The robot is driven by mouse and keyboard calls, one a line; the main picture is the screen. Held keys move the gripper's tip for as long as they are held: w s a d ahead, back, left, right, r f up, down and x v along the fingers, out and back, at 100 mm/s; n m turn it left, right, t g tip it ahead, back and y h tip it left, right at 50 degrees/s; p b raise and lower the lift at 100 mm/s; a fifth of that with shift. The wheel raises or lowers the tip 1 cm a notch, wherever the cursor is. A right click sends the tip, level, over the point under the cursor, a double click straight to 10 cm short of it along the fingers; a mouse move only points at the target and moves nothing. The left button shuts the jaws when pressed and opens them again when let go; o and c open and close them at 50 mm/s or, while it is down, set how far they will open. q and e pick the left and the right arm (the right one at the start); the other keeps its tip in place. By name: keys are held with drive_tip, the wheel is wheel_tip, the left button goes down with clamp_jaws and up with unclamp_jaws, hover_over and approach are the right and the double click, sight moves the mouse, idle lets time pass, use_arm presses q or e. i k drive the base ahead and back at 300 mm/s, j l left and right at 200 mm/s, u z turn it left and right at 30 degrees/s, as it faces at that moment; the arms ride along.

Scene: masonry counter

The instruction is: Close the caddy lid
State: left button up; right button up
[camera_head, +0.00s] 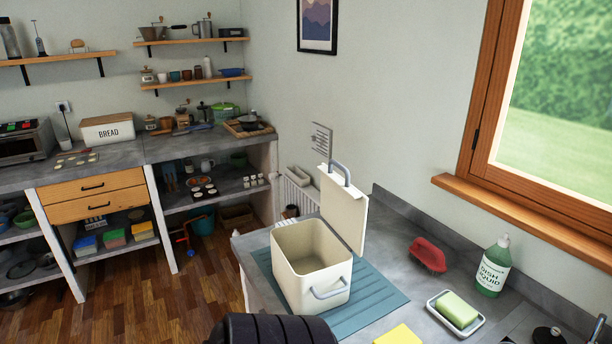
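The cream caddy (296,284) stands on a blue-green ribbed mat on the grey counter, with a grey handle on its front side. Its lid (344,211) stands upright and open at the back right edge, with a grey handle on top. The inside of the caddy shows and looks empty. A dark ribbed part of my own body shows at the bottom edge, in front of the caddy. Neither gripper is in view.
On the counter right of the caddy are a red brush (428,254), a green dish soap bottle (493,266), a sponge in a white dish (455,311) and a yellow cloth (398,335). The mat (381,298) is bare around the caddy. A wall and window sill stand behind.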

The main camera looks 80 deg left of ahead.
sight(343, 208)
drive_tip(key=u, duration=0.4)
drive_tip(key=k+u, duration=0.1)
drive_tip(key=u, duration=0.7)
drive_tip(key=k+j+u, duration=0.1)
drive_tip(key=u, duration=0.7)
drive_tip(key=k+j, duration=0.05)
